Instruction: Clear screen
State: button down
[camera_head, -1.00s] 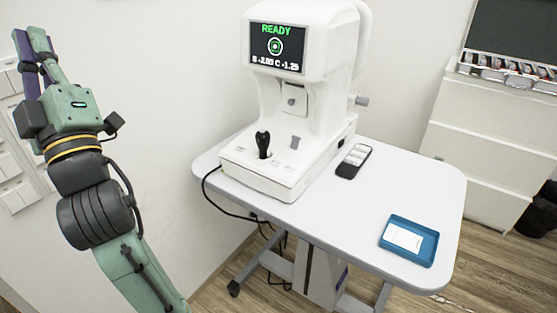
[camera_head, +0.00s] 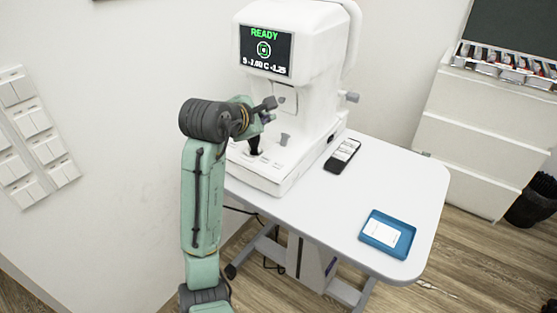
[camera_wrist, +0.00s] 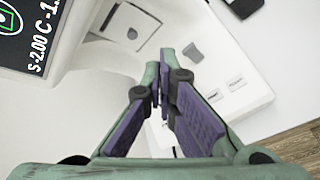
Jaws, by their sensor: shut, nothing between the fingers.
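The white eye-test machine (camera_head: 300,110) stands on a wheeled table. Its screen (camera_head: 264,50) is lit, with green "READY", a green ring target and a line of S and C numbers. In the wrist view part of the screen (camera_wrist: 30,32) shows at the upper left, reading S -2.00 and a cut-off C value. A black joystick (camera_head: 255,144) stands on the machine's base. My gripper (camera_wrist: 163,82) is shut and empty, pointing down over the base with its flat buttons (camera_wrist: 236,83). In the head view it is beside the joystick, mostly hidden by my wrist.
A grey knob (camera_wrist: 192,53) stands on the base. A black phone-like remote (camera_head: 343,155) lies right of the machine. White drawers (camera_head: 475,165) stand behind. The table's middle is clear.

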jog(key=d+f+g, duration=0.1)
jog(key=s+d+f+g, duration=0.1)
jog(key=d, duration=0.1)
jog(key=shift+s+f+n+h, duration=0.15)
jog(key=shift+f+n+h, duration=0.15)
jog(key=shift+f+n, duration=0.1)
jog(key=shift+f, duration=0.15)
jog(key=b, duration=0.3)
send_over(279, 168)
jog(key=f, duration=0.6)
jog(key=shift+s+a+f, duration=0.1)
jog(key=shift+a+f, duration=0.1)
jog(key=shift+d+f, duration=0.15)
jog(key=shift+f, duration=0.85)
jog(key=shift+f+p, duration=0.2)
jog(key=shift+p, duration=0.1)
jog(key=shift+w+f, duration=0.2)
jog(key=shift+f, duration=0.05)
